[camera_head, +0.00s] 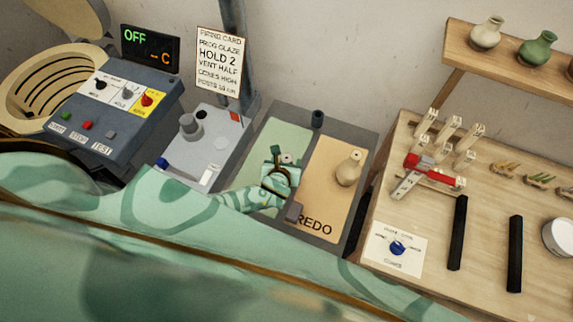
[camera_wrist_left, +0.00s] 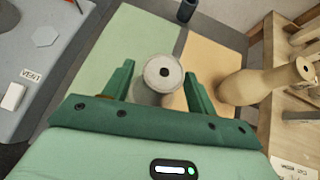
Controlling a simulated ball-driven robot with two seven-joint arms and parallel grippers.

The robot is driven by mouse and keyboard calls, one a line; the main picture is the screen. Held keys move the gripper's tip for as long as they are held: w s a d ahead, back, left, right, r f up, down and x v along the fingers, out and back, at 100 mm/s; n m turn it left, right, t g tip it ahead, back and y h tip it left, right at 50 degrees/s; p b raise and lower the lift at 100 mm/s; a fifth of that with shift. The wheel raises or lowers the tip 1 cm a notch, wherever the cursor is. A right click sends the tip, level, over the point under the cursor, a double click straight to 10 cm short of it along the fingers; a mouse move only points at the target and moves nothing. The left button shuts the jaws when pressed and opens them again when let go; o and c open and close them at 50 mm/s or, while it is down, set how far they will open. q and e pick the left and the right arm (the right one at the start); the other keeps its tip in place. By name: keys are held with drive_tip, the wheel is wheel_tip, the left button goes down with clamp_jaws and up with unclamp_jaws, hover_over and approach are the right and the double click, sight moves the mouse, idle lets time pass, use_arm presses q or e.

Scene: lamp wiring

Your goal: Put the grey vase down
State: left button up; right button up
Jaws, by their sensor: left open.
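The grey vase (camera_wrist_left: 163,74) shows in the left wrist view from above, with a pale round rim and a dark mouth. It appears upright over the green pad (camera_wrist_left: 80,88), near the border with the tan pad. Its base is hidden, so contact with the pad is not seen. My left gripper (camera_wrist_left: 158,86) is open, with one finger on either side of the vase and gaps beside it. In the head view the left gripper (camera_head: 286,160) is over the green pad (camera_head: 289,136) and hides most of the vase. My right gripper is not in view.
A beige vase (camera_head: 348,170) stands on the tan REDO pad (camera_head: 325,197), right of the gripper. A dark small cylinder (camera_head: 317,118) is at the tray's back edge. The control box (camera_head: 118,118) is left; a wooden table (camera_head: 425,215) with racks is right.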

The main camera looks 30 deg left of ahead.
use_arm(q)
drive_tip(key=b+x, duration=0.1)
drive_tip(key=x, duration=0.2)
drive_tip(key=shift+f, duration=0.15)
drive_tip(key=shift+s, duration=0.1)
clamp_jaws()
drive_tip(key=shift+r, duration=0.25)
